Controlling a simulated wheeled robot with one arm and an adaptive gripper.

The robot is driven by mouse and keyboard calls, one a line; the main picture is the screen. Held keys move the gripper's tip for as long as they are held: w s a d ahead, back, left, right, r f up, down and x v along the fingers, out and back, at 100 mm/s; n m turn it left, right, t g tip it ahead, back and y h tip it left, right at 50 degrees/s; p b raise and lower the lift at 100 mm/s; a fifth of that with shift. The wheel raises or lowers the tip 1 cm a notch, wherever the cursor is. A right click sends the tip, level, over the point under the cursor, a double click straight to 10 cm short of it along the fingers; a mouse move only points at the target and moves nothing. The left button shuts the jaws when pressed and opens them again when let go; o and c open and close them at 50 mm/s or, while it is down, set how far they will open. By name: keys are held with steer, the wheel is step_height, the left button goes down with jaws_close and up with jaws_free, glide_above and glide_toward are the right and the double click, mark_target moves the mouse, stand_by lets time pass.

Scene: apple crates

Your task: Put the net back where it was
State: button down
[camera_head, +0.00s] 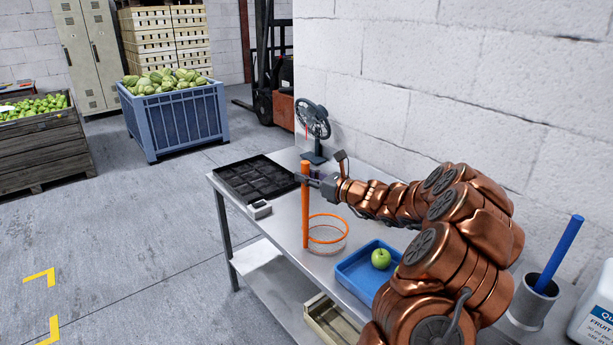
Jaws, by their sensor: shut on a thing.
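The net has an orange upright handle (305,222) and an orange hoop (327,229) at its lower end, with a pale, see-through mesh below the hoop. My gripper (306,179) is shut on the upper part of the handle, a little below its top. The net is held upright over the metal table (372,233), in front of my arm. I cannot tell whether the mesh touches the tabletop. The gripper's fingers are small and partly hidden by the handle.
A black compartment tray (260,179), a small grey device (259,209) and a fan (313,121) stand at the table's far end. A blue tray (352,271) with a green apple (381,258) is nearer. A grey cup (530,305) holds a blue stick (560,254) beside a white jug (596,318).

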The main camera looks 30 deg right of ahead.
steer(key=shift+f, duration=0.15)
steer(key=c, duration=1)
jaws_free()
steer(key=b+v, duration=0.2)
steer(key=v, duration=1)
steer(key=shift+b, duration=0.35)
